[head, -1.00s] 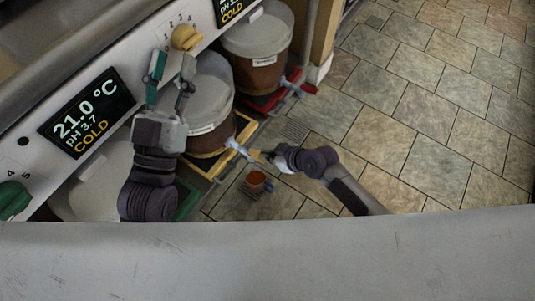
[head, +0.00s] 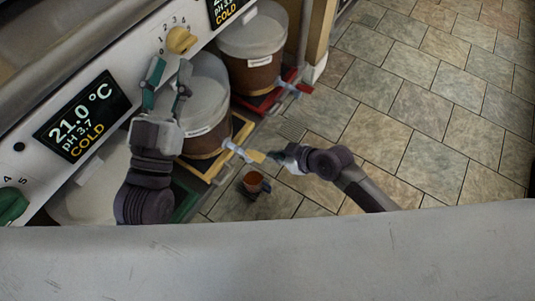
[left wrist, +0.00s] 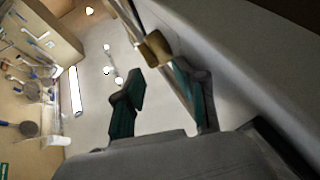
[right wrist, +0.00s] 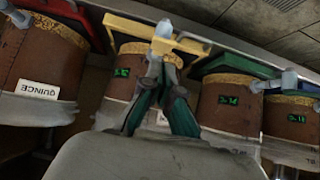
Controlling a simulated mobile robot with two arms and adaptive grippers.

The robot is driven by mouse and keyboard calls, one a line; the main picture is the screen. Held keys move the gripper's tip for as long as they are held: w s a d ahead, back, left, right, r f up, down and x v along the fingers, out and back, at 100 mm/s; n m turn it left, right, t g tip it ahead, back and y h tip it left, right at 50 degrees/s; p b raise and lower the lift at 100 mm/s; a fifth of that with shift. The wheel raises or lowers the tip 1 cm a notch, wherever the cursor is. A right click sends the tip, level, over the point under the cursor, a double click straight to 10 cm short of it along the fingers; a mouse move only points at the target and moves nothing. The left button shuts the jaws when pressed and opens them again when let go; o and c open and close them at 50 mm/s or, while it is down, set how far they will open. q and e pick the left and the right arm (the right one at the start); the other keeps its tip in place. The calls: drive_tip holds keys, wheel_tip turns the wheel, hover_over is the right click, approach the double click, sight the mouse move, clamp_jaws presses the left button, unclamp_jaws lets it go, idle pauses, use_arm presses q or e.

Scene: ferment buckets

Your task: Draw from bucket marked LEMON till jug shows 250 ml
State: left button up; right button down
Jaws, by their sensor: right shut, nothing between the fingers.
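A brown bucket with a pale lid (head: 207,85) stands on a yellow-edged stand (head: 240,140); its label is unreadable here. Its grey tap (head: 233,148) has a yellow handle (head: 256,156). A small jug (head: 254,182) stands on the floor below the tap, brownish-orange inside; its scale and level cannot be read. My right gripper (head: 276,157) is shut and empty, close to the handle; the right wrist view shows its fingers (right wrist: 163,90) by the tap. My left gripper (head: 167,78) is open and empty, just short of the yellow knob (head: 180,40), which also shows in the left wrist view (left wrist: 155,48).
A bucket on a red stand (head: 270,100) is behind; the right wrist view shows a QUINCE label (right wrist: 38,90). A green stand (head: 187,200) is nearer. The panel display (head: 80,117) reads 21.0 °C, pH 3.7, COLD. Tiled floor (head: 430,110) to the right is clear.

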drive_tip(key=shift+v, duration=1.5)
